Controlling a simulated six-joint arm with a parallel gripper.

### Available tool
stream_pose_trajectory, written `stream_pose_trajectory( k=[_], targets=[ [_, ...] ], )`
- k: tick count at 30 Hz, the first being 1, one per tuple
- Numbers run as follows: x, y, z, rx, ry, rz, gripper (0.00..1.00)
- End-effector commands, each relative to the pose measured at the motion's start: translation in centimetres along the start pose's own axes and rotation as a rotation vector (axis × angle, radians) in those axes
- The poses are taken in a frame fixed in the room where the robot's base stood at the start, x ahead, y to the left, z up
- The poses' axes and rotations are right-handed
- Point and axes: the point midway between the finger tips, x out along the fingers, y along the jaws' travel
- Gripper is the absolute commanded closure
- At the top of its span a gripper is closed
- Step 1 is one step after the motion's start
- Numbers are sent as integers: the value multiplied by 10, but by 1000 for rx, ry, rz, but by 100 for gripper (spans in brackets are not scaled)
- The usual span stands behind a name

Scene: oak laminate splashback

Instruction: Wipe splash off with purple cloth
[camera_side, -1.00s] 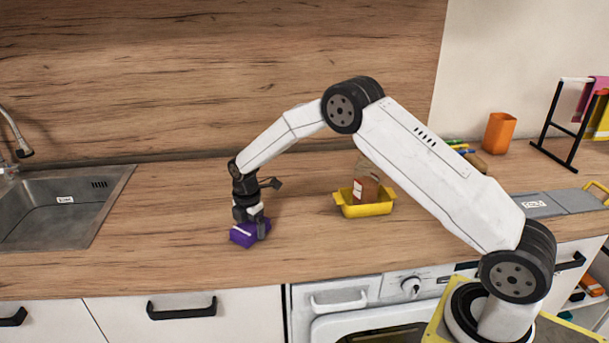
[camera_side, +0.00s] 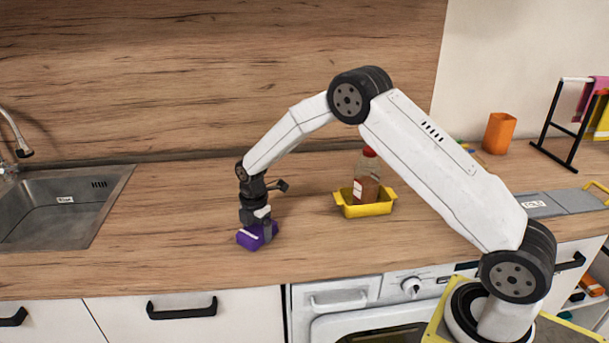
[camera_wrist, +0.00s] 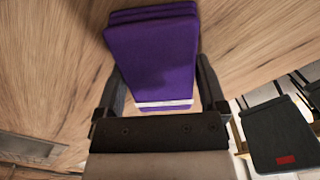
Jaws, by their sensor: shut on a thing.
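The purple cloth (camera_side: 252,238) is a folded pad with a white stripe, at the front of the wooden counter, left of the oven. My gripper (camera_side: 258,228) points down and is shut on it. In the wrist view the cloth (camera_wrist: 152,50) sits between my two fingers (camera_wrist: 160,92), with the white stripe near the gripper body. The cloth is at or very near the counter top; I cannot tell if it presses on it. I make out no splash on the counter or the splashback; any mark under the cloth is hidden.
A yellow dish (camera_side: 366,208) holding a red-capped brown bottle (camera_side: 367,180) stands right of the gripper. The sink (camera_side: 60,205) is at the left. An orange cup (camera_side: 499,133) and a black rack (camera_side: 562,128) are at the back right.

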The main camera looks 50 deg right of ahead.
Motion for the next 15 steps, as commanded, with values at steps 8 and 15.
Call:
stream_pose_trajectory(
  k=[8, 15],
  targets=[
    [1, -11, 0, 0, 0, 1, 57],
    [1, -14, 0, 0, 0, 0, 57]
  ],
)
